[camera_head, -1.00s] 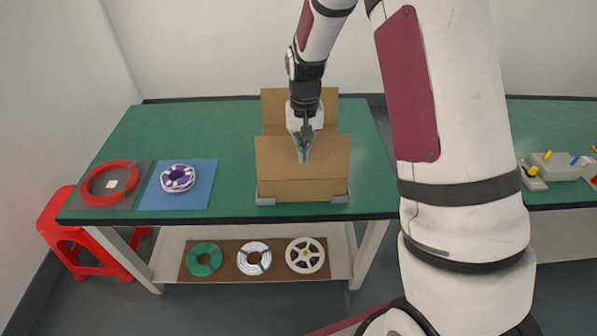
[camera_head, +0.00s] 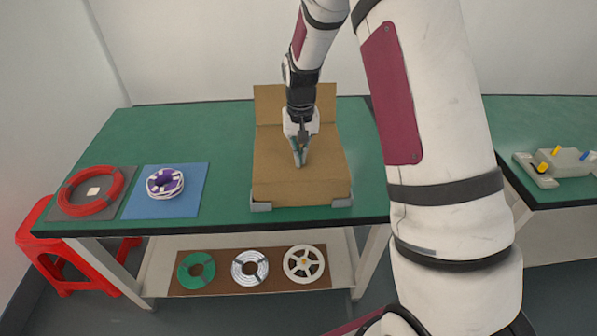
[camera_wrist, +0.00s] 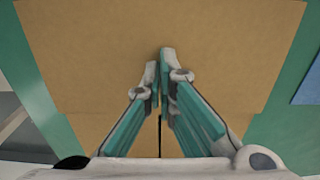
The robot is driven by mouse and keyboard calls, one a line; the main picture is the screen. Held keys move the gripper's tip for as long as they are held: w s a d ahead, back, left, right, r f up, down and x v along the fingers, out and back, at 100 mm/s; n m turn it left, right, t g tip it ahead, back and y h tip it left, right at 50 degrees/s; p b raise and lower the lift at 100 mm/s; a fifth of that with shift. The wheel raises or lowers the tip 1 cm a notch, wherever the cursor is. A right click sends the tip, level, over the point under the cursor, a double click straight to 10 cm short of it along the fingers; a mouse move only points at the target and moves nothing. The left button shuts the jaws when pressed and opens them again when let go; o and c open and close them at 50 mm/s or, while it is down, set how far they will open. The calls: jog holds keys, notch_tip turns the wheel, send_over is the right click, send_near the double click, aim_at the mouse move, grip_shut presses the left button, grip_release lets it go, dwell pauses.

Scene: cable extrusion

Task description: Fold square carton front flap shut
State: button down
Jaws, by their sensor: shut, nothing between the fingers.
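The brown square carton (camera_head: 300,193) sits near the front edge of the green table. Its front flap (camera_head: 275,160) lies folded over the top opening and looks nearly flat. A back flap (camera_head: 268,105) stands up at the far side. My gripper (camera_head: 299,163) is shut and empty, pointing down at the front flap, with its fingertips touching or just above it; I cannot tell which. In the wrist view, the shut fingertips (camera_wrist: 159,75) are over plain brown cardboard (camera_wrist: 80,50). My gripper and arm hide part of the back flap.
Grey corner holders (camera_head: 341,202) brace the carton's front. To the left are a blue mat (camera_head: 135,207) with a purple-white coil (camera_head: 165,183) and a red coil (camera_head: 73,208). Coils and a white reel (camera_head: 304,264) lie on the shelf below. A second table (camera_head: 560,200) stands right.

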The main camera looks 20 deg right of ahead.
dwell(0.4)
notch_tip(320, 180, up, 10)
jog(key=p, duration=0.3)
jog(key=shift+p, duration=0.35)
dwell(0.3)
jog(key=s+a+r+n+t, duration=0.2)
jog(key=s+a+r, duration=0.1)
jog(key=s+r, duration=1.15)
jog(key=s+a+r+n+t, duration=0.1)
jog(key=s+r+t, duration=0.1)
jog(key=s, duration=1.6)
jog(key=shift+a+r+n+t, duration=0.2)
jog(key=shift+r+n+t, duration=0.1)
jog(key=shift+r, duration=0.6)
